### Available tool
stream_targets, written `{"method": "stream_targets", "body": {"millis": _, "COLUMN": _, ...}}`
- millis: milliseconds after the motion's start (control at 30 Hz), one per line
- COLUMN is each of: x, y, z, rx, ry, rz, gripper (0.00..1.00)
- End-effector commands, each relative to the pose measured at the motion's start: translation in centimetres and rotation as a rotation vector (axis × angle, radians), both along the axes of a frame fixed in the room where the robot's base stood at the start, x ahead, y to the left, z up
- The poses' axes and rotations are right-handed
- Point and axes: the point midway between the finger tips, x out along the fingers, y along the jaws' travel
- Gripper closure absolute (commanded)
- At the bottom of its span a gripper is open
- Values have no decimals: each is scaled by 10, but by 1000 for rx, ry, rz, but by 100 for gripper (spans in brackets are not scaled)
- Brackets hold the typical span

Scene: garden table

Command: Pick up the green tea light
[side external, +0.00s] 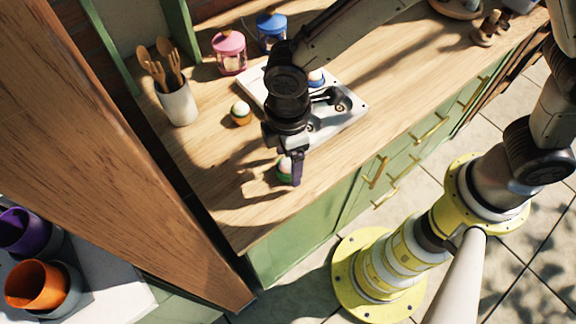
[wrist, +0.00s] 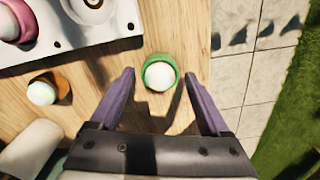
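The green tea light (wrist: 160,73) is a small green cup with a white rounded top. It stands on the wooden counter near its front edge, between and slightly ahead of my fingertips in the wrist view. In the side view the green tea light (side external: 283,173) is partly hidden behind a finger. My gripper (wrist: 159,80) is open, its two purple fingers apart with a gap on each side of the tea light. In the side view my gripper (side external: 292,170) points down at it; the exact height is hard to tell.
An orange tea light (side external: 241,113) stands to the left, near a white metal plate (side external: 352,113) with a blue one (side external: 316,77). Pink (side external: 229,52) and blue (side external: 271,30) lanterns and a utensil cup (side external: 179,104) stand behind. Counter around the green tea light is clear.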

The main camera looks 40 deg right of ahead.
Motion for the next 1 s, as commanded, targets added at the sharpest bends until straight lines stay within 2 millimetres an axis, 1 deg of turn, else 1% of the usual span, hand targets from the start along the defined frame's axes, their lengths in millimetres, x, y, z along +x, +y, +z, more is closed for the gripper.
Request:
{"method": "stream_targets", "body": {"millis": 33, "x": 0, "y": 0, "z": 0, "rx": 0, "ry": 0, "rz": 0, "gripper": 31}}
{"method": "stream_targets", "body": {"millis": 67, "x": 0, "y": 0, "z": 0, "rx": 0, "ry": 0, "rz": 0, "gripper": 36}}
{"method": "stream_targets", "body": {"millis": 100, "x": 0, "y": 0, "z": 0, "rx": 0, "ry": 0, "rz": 0, "gripper": 44}}
{"method": "stream_targets", "body": {"millis": 167, "x": 0, "y": 0, "z": 0, "rx": 0, "ry": 0, "rz": 0, "gripper": 54}}
{"method": "stream_targets", "body": {"millis": 300, "x": 0, "y": 0, "z": 0, "rx": 0, "ry": 0, "rz": 0, "gripper": 80}}
{"method": "stream_targets", "body": {"millis": 400, "x": 0, "y": 0, "z": 0, "rx": 1, "ry": 0, "rz": 0, "gripper": 96}}
{"method": "stream_targets", "body": {"millis": 633, "x": 0, "y": 0, "z": 1, "rx": 1, "ry": -1, "rz": 0, "gripper": 96}}
{"method": "stream_targets", "body": {"millis": 767, "x": 1, "y": 1, "z": 6, "rx": 2, "ry": -3, "rz": 0, "gripper": 96}}
{"method": "stream_targets", "body": {"millis": 867, "x": 1, "y": 1, "z": 14, "rx": 3, "ry": -4, "rz": 0, "gripper": 96}}
{"method": "stream_targets", "body": {"millis": 1000, "x": 1, "y": 1, "z": 35, "rx": 5, "ry": -5, "rz": 0, "gripper": 96}}
